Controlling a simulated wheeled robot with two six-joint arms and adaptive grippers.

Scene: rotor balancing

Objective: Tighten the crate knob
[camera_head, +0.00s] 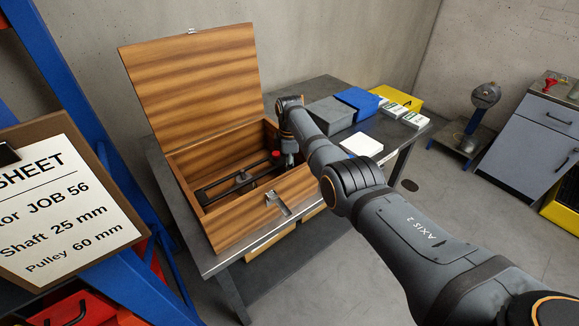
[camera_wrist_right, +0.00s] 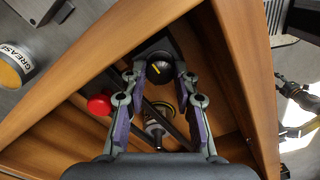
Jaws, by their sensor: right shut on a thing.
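The wooden crate (camera_head: 240,222) stands on the dark table with its lid (camera_head: 195,85) open. In the right wrist view, a black round knob (camera_wrist_right: 159,69) with a yellow mark sits in a corner of the crate (camera_wrist_right: 75,85). My right gripper (camera_wrist_right: 158,76) is shut on this knob, one finger on each side. In the head view my right gripper (camera_head: 290,150) reaches down into the crate's right side and hides the black knob. A red knob (camera_head: 276,154) is beside it, also seen in the wrist view (camera_wrist_right: 99,104). My left gripper is not in view.
Inside the crate is a dark bar frame (camera_head: 240,181). A clipboard (camera_head: 62,205) is at the left. A grease can (camera_wrist_right: 14,68) is outside the crate.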

